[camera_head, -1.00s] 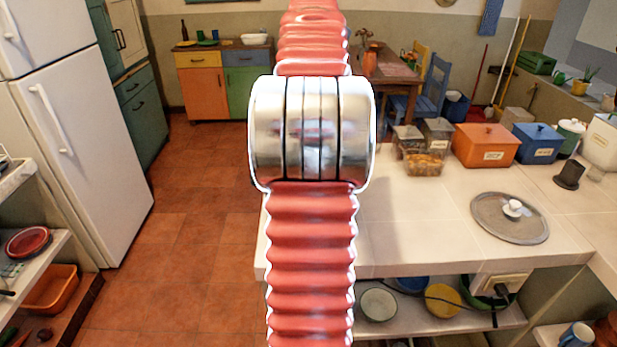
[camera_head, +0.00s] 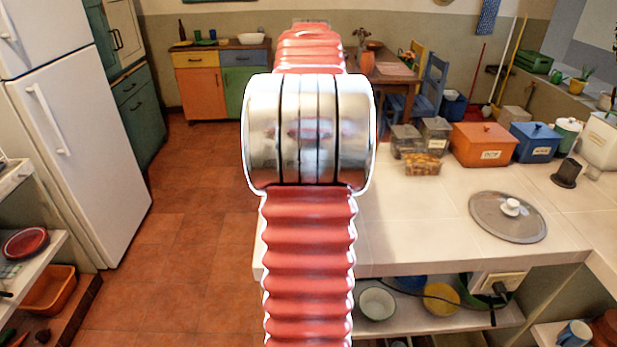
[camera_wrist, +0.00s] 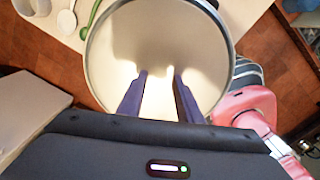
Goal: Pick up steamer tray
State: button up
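A large round, pale vessel with a dark rim (camera_wrist: 205,45) fills the upper middle of the wrist view. It may be the steamer tray, but I cannot tell for sure. My gripper (camera_wrist: 160,73) has its two dark fingers apart, with nothing seen between them except the pale inside of the round vessel. The fingers overlap its lower part in the picture; I cannot tell whether they touch it. In the head view my gripper is hidden behind my red arm, and I see no clear steamer tray there.
Light spoons (camera_wrist: 66,20) and a green utensil (camera_wrist: 92,18) lie left of the vessel. In the head view, a counter (camera_head: 410,225) at right holds a round lid (camera_head: 490,222), an orange box (camera_head: 470,148) and a blue box (camera_head: 530,145). Open floor (camera_head: 185,250) lies left of my arm.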

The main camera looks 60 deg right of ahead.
jog(key=shift+f, duration=0.2)
jog(key=shift+f, duration=0.1)
jog(key=shift+w+f, duration=0.15)
jog(key=shift+f, duration=2.4)
jog(key=shift+c, duration=0.4)
grip_shut()
